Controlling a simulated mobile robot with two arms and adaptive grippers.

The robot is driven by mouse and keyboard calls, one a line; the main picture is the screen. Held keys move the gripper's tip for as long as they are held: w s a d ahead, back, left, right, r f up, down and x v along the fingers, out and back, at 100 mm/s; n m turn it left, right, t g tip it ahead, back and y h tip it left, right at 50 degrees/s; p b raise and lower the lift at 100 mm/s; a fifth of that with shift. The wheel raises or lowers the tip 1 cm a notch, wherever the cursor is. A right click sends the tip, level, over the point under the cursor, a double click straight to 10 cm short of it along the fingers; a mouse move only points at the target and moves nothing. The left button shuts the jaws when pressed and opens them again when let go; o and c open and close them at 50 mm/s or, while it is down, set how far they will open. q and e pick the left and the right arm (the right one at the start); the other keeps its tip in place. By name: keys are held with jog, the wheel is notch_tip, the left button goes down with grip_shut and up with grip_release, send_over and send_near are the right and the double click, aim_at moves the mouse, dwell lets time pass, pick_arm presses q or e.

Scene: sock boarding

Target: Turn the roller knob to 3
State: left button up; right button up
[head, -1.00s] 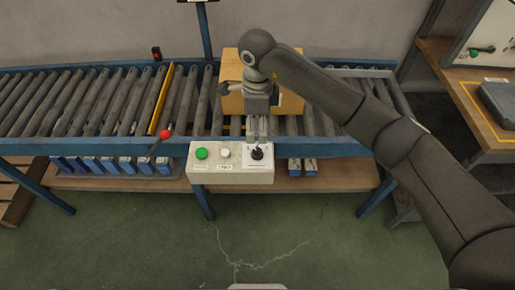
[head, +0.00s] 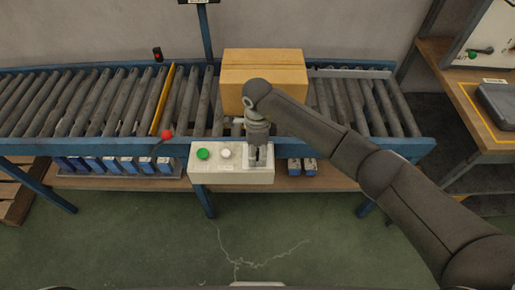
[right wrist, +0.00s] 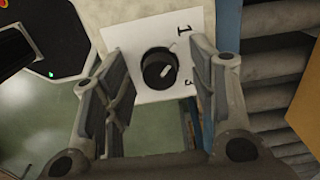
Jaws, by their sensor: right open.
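The roller knob (right wrist: 160,68) is round and black with a white pointer mark. It sits on a white label plate (right wrist: 150,35) printed with a "1" and, near its right edge, what looks like a "3". The pointer slants and lies nearer the "3" side. My right gripper (right wrist: 155,62) is open, with one finger on each side of the knob and gaps between. In the head view my right gripper (head: 259,162) is over the right end of the white control box (head: 230,178) and hides the knob. My left gripper is not in view.
A green button (head: 203,154) and a white button (head: 225,154) are on the box left of my gripper. A red ball-topped lever (head: 167,135) stands farther left. The roller conveyor (head: 110,100) runs behind, bearing a cardboard box (head: 263,68).

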jog(key=shift+c, duration=0.3)
jog(key=c, duration=1)
jog(key=shift+m, duration=0.3)
jog(key=m+b, duration=0.1)
jog(key=m, duration=0.2)
jog(key=m+b, duration=0.1)
jog(key=m, duration=0.4)
jog(key=shift+b, duration=0.3)
jog(key=m, duration=0.4)
jog(key=shift+m+b, duration=0.3)
jog(key=shift+b, duration=0.05)
jog(key=m, duration=0.4)
jog(key=shift+m, duration=0.3)
